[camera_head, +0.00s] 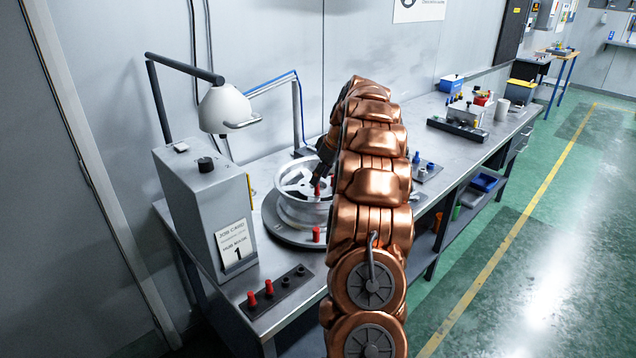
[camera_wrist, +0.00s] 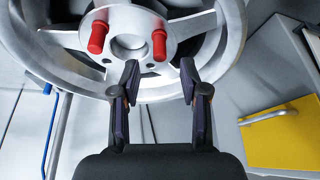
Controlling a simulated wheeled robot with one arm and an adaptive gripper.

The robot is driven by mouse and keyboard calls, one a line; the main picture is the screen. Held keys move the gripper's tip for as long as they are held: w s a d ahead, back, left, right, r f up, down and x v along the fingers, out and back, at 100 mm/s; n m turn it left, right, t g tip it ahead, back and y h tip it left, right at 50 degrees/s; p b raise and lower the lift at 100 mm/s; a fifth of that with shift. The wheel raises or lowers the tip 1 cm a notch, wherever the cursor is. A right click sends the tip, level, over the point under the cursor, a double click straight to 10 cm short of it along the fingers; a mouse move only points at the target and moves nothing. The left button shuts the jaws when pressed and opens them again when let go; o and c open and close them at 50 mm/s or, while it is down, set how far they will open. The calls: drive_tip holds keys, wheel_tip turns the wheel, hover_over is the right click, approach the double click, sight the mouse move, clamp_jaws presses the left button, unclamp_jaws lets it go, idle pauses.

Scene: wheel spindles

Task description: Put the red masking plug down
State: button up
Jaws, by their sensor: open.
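In the wrist view my gripper (camera_wrist: 160,78) is open, with nothing between its fingertips. Two red masking plugs stand in the hub of the silver wheel (camera_wrist: 212,62): one (camera_wrist: 98,37) at the left, the other (camera_wrist: 159,46) just beyond the fingertips and apart from them. In the head view one red plug (camera_head: 317,188) shows in the wheel (camera_head: 290,210), below my gripper, which my copper arm partly hides. Another red plug (camera_head: 316,235) stands on the dark round base in front of the wheel. Two more red plugs (camera_head: 252,299) (camera_head: 269,287) stand in a black rack (camera_head: 262,308).
A grey box (camera_head: 205,205) with a job card and a white lamp (camera_head: 225,108) stand left of the wheel. Blue plugs (camera_head: 430,166) stand right of my arm. A yellow panel (camera_wrist: 275,143) shows at right in the wrist view. The bench's front left is partly clear.

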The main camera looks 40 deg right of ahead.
drive_tip(key=a+b+v, duration=0.1)
drive_tip(key=b+v, duration=0.1)
drive_tip(key=v, duration=0.7)
drive_tip(key=shift+d, duration=0.45)
drive_tip(key=shift+r, duration=0.1)
